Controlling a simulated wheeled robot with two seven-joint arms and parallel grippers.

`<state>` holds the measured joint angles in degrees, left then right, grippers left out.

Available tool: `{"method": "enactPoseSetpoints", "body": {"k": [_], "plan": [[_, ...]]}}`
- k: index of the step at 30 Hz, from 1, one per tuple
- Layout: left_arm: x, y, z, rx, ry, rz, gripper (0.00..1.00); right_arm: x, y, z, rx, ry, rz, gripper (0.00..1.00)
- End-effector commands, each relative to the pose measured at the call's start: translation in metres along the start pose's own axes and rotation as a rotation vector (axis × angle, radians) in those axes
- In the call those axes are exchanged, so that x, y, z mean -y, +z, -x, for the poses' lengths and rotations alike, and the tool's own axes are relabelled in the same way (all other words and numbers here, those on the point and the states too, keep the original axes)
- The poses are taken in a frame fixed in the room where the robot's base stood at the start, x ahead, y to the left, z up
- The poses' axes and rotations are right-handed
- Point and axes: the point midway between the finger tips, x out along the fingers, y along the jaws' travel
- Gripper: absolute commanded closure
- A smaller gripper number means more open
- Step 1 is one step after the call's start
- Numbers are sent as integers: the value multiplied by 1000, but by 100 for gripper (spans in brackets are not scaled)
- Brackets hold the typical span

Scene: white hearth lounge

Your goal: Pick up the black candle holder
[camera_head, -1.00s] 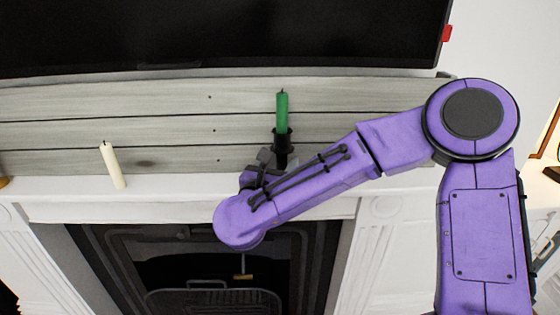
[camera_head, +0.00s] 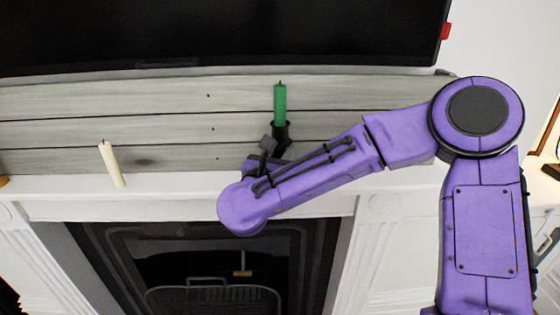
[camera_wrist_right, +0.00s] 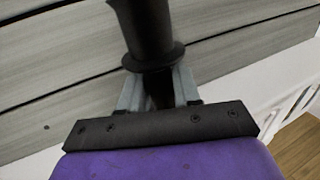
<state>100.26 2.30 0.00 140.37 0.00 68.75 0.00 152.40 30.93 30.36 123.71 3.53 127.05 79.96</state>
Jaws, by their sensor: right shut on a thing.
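The black candle holder (camera_head: 282,134) holds an upright green candle (camera_head: 280,104) above the white mantel, in front of the grey boards. In the right wrist view the holder (camera_wrist_right: 147,28) rises between the fingers, with its round flange just above them. My right gripper (camera_wrist_right: 157,88) is shut on the holder's stem below that flange. In the head view my right gripper (camera_head: 268,150) is partly hidden by my purple wrist, which also covers the holder's lower part. I cannot tell whether its base touches the mantel. My left gripper is not in view.
A cream candle (camera_head: 112,164) stands on the white mantel (camera_head: 60,187) to the left. A black screen (camera_head: 220,35) hangs above the grey boards. The dark fireplace opening (camera_head: 205,265) lies below. The mantel between the cream candle and my gripper is clear.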

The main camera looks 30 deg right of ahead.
Motion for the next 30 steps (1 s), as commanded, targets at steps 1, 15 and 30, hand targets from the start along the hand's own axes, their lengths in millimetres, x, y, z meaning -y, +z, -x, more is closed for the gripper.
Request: {"method": "enactPoseSetpoints", "body": {"k": [1,15,30], "plan": [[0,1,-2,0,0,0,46,0,6,0,3,0,-6,100],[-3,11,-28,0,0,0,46,20,78,49,6,2,-9,100],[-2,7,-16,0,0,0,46,51,118,129,1,1,-1,100]]}}
